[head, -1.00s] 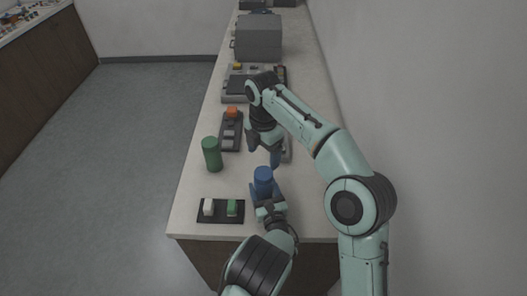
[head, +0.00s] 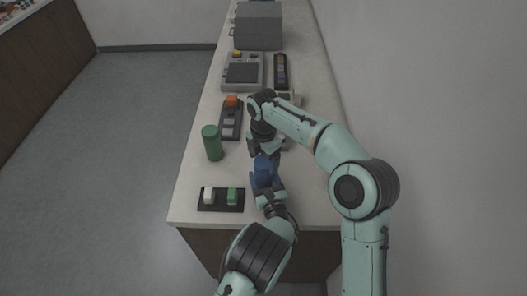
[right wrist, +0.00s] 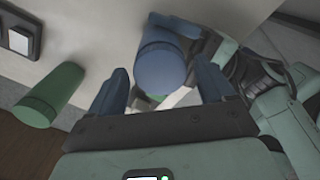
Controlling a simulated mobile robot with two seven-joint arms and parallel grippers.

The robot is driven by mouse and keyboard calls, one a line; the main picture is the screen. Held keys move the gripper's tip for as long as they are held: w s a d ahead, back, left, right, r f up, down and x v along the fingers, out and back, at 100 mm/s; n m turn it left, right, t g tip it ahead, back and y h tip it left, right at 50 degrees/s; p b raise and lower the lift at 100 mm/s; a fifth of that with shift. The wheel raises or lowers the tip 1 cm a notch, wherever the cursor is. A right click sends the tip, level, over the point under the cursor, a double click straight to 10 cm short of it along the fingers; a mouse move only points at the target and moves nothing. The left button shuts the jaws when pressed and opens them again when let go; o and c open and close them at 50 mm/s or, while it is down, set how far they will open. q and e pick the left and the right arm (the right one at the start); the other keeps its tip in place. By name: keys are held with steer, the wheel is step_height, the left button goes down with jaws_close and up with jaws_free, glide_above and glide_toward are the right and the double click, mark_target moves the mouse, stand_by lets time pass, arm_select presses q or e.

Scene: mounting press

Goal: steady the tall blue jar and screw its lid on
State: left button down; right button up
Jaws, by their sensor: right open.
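The tall blue jar (head: 263,173) stands upright near the front of the bench. My left gripper (head: 267,188) is closed around its lower part from the front. My right gripper (head: 266,153) is open just above the jar and hides part of its top in the head view. In the right wrist view, the jar's blue round top (right wrist: 161,68) lies between the two open fingers, with gaps on both sides. A faint rim runs around this top. I cannot tell whether it is a separate lid.
A green jar (head: 212,143) stands to the left. A black plate with a white and a green block (head: 221,199) is at the front left. A dark block with an orange button (head: 231,118), a grey device (head: 243,72) and a grey box (head: 259,27) are behind.

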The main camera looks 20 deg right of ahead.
steer(key=shift+f, duration=0.1)
steer(key=c, duration=1.1)
steer(key=m, duration=0.4)
steer(key=shift+m, duration=0.4)
steer(key=m, duration=0.4)
steer(key=shift+m, duration=0.4)
steer(key=m, duration=1.1)
steer(key=shift+m, duration=0.3)
steer(key=o, duration=1.2)
